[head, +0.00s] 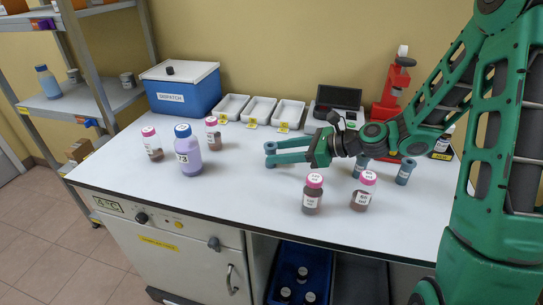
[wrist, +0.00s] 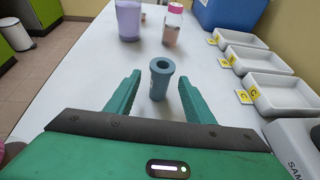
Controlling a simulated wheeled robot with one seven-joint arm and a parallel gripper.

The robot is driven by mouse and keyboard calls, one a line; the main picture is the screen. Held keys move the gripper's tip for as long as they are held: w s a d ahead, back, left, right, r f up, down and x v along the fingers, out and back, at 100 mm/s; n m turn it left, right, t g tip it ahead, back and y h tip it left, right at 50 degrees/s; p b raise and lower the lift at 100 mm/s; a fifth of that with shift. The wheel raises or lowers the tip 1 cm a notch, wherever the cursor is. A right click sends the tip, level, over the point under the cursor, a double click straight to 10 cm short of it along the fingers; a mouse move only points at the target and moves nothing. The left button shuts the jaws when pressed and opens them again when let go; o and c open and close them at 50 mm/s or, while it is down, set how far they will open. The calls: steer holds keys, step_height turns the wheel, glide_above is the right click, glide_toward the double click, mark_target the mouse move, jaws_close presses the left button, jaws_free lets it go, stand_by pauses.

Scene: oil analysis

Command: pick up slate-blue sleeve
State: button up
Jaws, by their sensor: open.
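A slate-blue sleeve (wrist: 161,80), a short upright tube with an open top, stands on the white bench in the wrist view. My gripper (wrist: 159,76) is open, with one teal finger on each side of the sleeve near the fingertips. A gap shows between the sleeve and each finger. In the head view my gripper (head: 279,151) reaches left, low over the bench, and the sleeve (head: 270,163) is partly hidden behind the fingertips. Two similar blue-grey pieces stand further right, one (head: 360,166) behind the pink-capped bottles and one (head: 405,171) near my arm.
Two pink-capped bottles (head: 312,194) stand at the front of the bench. A lilac bottle (head: 188,154) and two more pink-capped bottles stand at left. White trays (head: 259,110), a blue dispatch box (head: 182,92) and a red device (head: 390,88) line the back. The left front bench is clear.

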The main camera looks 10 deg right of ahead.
mark_target(260, 163)
steer(key=shift+f+x, duration=0.1)
steer(key=shift+x, duration=1.85)
steer(key=shift+f+x, duration=0.15)
steer(key=shift+x, duration=1.8)
steer(key=shift+d, duration=0.1)
steer(key=shift+c, duration=0.2)
steer(key=c, duration=1.1)
steer(key=shift+o, duration=0.2)
steer(key=shift+r, duration=0.2)
